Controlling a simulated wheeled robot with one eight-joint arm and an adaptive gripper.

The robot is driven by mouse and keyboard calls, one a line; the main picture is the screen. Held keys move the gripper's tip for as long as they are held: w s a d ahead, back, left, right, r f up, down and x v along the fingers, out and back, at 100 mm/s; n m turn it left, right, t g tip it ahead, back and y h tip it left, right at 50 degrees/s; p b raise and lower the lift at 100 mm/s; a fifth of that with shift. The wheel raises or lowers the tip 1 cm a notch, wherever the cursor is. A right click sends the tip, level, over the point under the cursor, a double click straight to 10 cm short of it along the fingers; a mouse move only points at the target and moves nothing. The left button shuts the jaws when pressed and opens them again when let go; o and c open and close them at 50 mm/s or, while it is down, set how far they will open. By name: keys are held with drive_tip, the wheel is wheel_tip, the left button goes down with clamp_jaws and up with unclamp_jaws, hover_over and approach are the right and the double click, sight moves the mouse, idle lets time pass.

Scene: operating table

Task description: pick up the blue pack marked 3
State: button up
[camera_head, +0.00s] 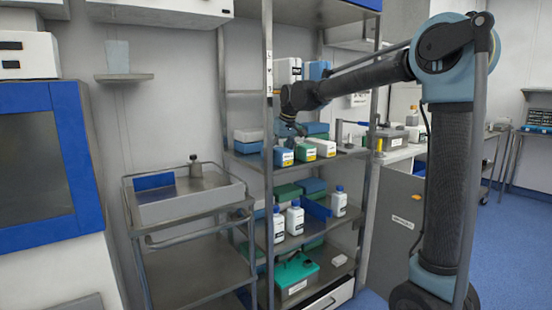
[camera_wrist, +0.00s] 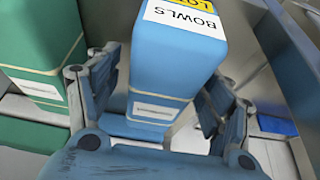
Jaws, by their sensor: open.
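A blue pack (camera_wrist: 180,55) fills the middle of the wrist view, with a white label reading BOWLS and a yellow strip. No number 3 is legible on it. My gripper (camera_wrist: 160,88) is open, with one finger on each side of this pack; I cannot tell whether either finger touches it. In the head view, a blue pack with a white and yellow label (camera_head: 283,157) sits at the front of the middle shelf, just below my gripper (camera_head: 289,132). The gripper partly hides what is behind it there.
A green pack (camera_wrist: 35,55) stands close to the left of the blue pack. Shelf posts (camera_head: 268,110) flank the shelf. Bottles (camera_head: 295,218) stand on the shelf below. A cart (camera_head: 190,205) is at left.

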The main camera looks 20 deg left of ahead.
drive_tip(key=c, duration=1.3)
